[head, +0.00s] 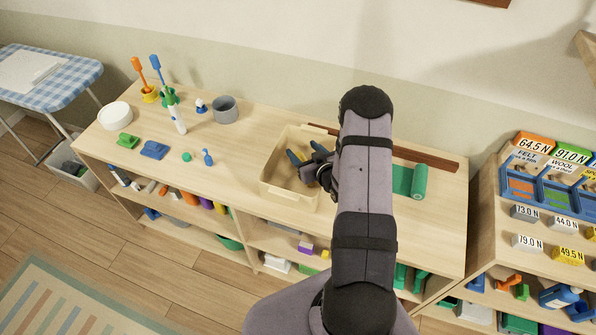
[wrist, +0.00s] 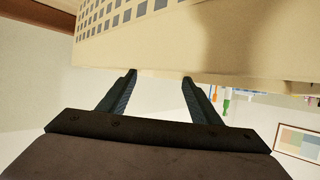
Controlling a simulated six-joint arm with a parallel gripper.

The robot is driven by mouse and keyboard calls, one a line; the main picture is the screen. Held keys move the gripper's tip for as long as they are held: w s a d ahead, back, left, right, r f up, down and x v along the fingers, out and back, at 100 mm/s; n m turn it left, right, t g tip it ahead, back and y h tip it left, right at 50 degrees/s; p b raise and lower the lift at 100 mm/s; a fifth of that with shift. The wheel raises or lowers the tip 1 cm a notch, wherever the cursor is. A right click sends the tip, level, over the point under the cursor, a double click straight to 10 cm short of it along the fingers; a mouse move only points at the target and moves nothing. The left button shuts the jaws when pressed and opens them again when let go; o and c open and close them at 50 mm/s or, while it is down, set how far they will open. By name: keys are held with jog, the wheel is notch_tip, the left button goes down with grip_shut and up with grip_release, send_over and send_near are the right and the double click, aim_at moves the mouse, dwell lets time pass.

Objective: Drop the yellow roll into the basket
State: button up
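The cream basket (head: 288,193) stands on the light wooden shelf top near the middle, its open top facing up. It also fills the upper part of the wrist view (wrist: 245,45), where a grid of square holes shows on it. My gripper (head: 304,153) reaches over the basket in the head view. In the wrist view my gripper (wrist: 159,74) has its two dark fingers well apart, with nothing seen between them. I cannot make out a yellow roll in either view. My arm and gripper hide part of the basket's inside.
A green roll (head: 419,182) lies right of my arm, near a long brown strip (head: 425,157). A grey cup (head: 225,109), a white bowl (head: 115,115) and small blue and green items stand to the left. Shelf top is clear in front of the green roll.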

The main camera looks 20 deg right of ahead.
jog(key=shift+b+v, duration=1.05)
jog(key=shift+v, duration=2.65)
jog(key=shift+w, duration=0.15)
jog(key=shift+a+g, duration=0.15)
jog(key=shift+g, duration=0.15)
jog(key=shift+w+a+r+n+g, duration=0.15)
jog(key=shift+a+n+g, duration=0.2)
jog(key=shift+g, duration=0.45)
jog(key=s+a+r+g, duration=0.4)
jog(key=s+a, duration=0.3)
jog(key=s, duration=0.4)
jog(key=s+a+r+g, duration=0.5)
jog(key=s+a+g, duration=0.2)
jog(key=s, duration=0.5)
jog(key=shift+a, duration=0.75)
jog(key=shift+w+f, duration=0.1)
